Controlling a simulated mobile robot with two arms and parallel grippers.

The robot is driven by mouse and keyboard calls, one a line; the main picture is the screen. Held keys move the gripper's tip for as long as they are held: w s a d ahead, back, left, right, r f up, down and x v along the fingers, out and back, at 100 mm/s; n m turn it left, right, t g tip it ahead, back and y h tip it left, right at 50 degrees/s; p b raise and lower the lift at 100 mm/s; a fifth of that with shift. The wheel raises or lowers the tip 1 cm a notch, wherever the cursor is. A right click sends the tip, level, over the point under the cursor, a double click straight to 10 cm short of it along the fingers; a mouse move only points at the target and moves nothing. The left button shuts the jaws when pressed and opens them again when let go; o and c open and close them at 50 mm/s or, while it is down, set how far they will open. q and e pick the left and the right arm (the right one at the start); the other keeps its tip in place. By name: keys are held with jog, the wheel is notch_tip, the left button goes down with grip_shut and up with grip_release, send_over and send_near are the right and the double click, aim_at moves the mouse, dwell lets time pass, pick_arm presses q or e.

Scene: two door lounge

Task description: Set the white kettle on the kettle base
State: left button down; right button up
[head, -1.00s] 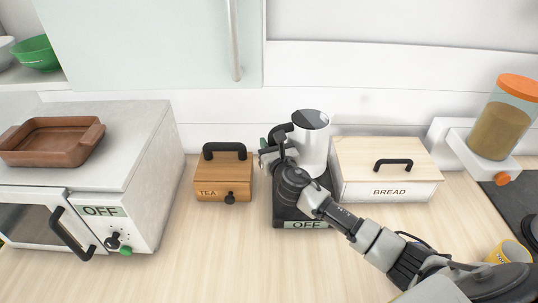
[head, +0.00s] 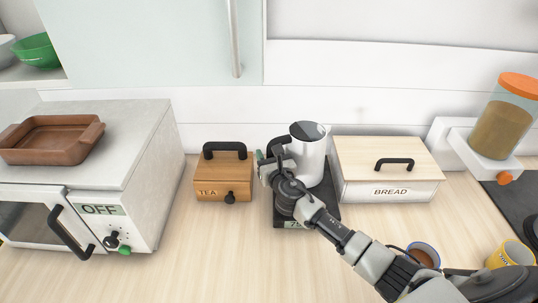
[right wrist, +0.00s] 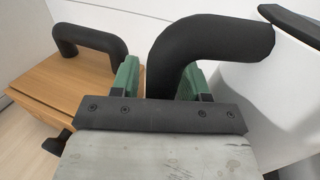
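The white kettle (head: 312,165), with a dark lid and a black handle (head: 282,147), stands upright on the black kettle base (head: 333,211). The base's display (head: 292,224) is lit and partly hidden by my right arm. My right gripper (head: 268,160) is at the kettle's handle, left of its body. In the right wrist view, its green fingers (right wrist: 158,82) stand on either side of the black handle (right wrist: 205,48), with a narrow gap between the left finger and the handle; it looks open. My left gripper is not in view.
A wooden tea box (head: 224,178) stands left of the base, and a bread box (head: 388,172) close on the right. A white oven (head: 140,150) is further left. A mug (head: 424,254) and a yellow mug (head: 509,256) are near my right arm. The front counter is clear.

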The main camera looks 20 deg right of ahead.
jog(key=shift+o, duration=0.4)
jog(key=s+a+b, duration=0.1)
jog(key=s, duration=1.1)
jog(key=shift+a+r, duration=0.15)
jog(key=shift+r, duration=0.05)
jog(key=shift+f, duration=0.1)
